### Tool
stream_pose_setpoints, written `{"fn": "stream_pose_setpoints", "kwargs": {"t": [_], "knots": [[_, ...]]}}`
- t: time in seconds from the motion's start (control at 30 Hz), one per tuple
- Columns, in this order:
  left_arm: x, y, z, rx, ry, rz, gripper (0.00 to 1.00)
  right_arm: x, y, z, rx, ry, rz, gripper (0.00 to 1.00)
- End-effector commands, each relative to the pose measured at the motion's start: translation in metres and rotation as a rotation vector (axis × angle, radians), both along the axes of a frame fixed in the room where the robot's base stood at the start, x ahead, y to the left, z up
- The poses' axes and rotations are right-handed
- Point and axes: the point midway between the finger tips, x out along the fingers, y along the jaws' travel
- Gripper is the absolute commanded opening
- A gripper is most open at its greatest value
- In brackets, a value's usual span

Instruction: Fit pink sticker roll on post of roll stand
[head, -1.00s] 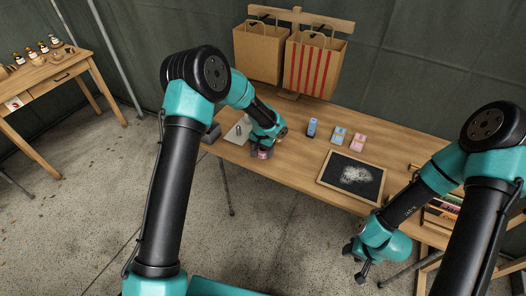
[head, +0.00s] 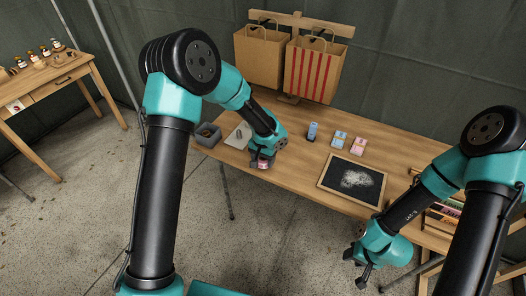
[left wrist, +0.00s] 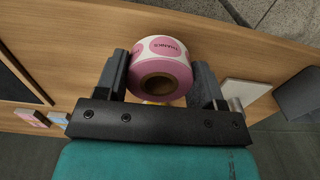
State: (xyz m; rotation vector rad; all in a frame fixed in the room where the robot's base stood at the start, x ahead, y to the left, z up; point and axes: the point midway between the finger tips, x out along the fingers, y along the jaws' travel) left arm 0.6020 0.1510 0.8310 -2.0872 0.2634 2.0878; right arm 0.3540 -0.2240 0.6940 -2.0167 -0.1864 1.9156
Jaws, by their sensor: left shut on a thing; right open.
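The pink sticker roll (left wrist: 158,72) is held between the two fingers of my left gripper (left wrist: 162,82) in the left wrist view, its cardboard core opening facing the camera. In the head view, my left gripper (head: 263,160) is at the table's front edge and the roll is mostly covered by it. The roll stand (head: 237,138), a pale plate with a post, is on the table left of this gripper. In the left wrist view, the stand (left wrist: 247,90) is right of the gripper, partly behind a finger. My right gripper (head: 361,270) is open and empty, low in front of the table.
A grey bin (head: 207,134) is at the table's left end. A blue item (head: 312,131), blue and pink card packs (head: 338,139) and a framed black board (head: 335,187) lie to the right. Paper bags (head: 313,68) hang behind. The table between gripper and packs is clear.

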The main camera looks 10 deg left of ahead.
Motion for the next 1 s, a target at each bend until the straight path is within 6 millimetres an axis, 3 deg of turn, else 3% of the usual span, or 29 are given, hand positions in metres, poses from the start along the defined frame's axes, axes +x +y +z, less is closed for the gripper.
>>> {"fn": "stream_pose_setpoints", "kwargs": {"t": [0.2, 0.4, 0.6, 1.0], "knots": [[-0.049, -0.012, 0.005, 0.0, 0.002, -0.004, 0.38, 0.0, 0.0, 0.0, 0.0, 0.0, 0.0, 0.43], [-0.08, -0.02, 0.008, 0.0, 0.0, -0.002, 0.38, 0.0, 0.0, 0.0, 0.0, 0.0, 0.0, 0.43], [-0.093, -0.023, 0.009, 0.0, 0.0, 0.0, 0.38, 0.0, 0.0, 0.0, 0.0, 0.0, 0.0, 0.43], [-0.094, -0.024, 0.009, 0.0, -0.001, 0.001, 0.38, 0.0, 0.0, 0.0, 0.0, 0.0, 0.0, 0.43]]}}
